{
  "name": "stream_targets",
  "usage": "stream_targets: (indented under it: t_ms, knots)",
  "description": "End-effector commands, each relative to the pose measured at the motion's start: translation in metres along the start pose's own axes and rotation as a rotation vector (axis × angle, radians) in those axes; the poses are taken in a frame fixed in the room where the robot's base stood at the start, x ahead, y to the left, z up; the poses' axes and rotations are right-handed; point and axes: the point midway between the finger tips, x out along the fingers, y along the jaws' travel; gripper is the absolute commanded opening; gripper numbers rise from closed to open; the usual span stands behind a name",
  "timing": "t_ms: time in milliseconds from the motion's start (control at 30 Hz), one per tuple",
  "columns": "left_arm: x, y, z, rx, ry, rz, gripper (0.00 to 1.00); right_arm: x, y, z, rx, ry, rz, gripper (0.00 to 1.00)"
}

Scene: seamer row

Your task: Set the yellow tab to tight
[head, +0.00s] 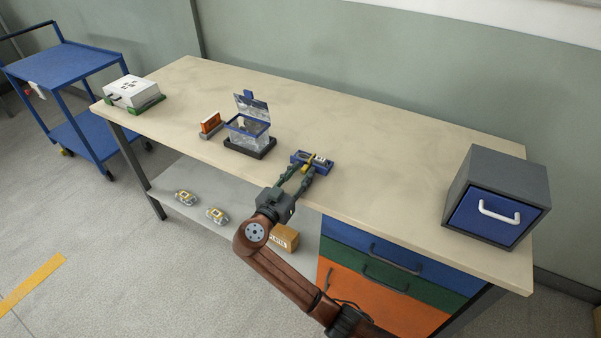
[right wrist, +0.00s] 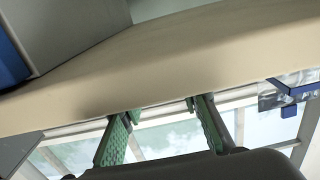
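A small blue fixture (head: 325,164) lies near the front edge of the bench, with pale and dark parts on its top. The yellow tab (head: 308,161) shows on it as a small yellow-brown piece; its exact setting is too small to tell. My right gripper (head: 298,171) is just in front of the fixture, its two fingers apart and pointing at the tab; whether they touch it I cannot tell. In the right wrist view the fingers of my right gripper (right wrist: 160,108) are spread with nothing seen between them. The tab is not clear there. My left gripper is not in view.
A clear blue-rimmed box (head: 249,130) with its lid up stands left of the fixture, beside an orange block (head: 210,122). A white case (head: 132,91) sits far left. A grey cabinet with a blue drawer (head: 497,217) stands at the right. The bench between is clear.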

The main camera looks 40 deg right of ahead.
Motion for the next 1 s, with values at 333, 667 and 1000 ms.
stream_targets:
  t_ms: [333, 667, 1000]
  knots:
    - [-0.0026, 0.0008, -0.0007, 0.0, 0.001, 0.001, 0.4, 0.0042, 0.0015, -0.0003, 0.0, -0.001, 0.002, 0.28]
    - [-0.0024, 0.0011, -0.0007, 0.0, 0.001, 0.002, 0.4, 0.0041, 0.0017, -0.0001, 0.0, -0.001, 0.002, 0.06]
    - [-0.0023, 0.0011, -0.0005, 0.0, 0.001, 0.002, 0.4, 0.0039, 0.0016, 0.0, 0.0, -0.001, 0.002, 0.0]
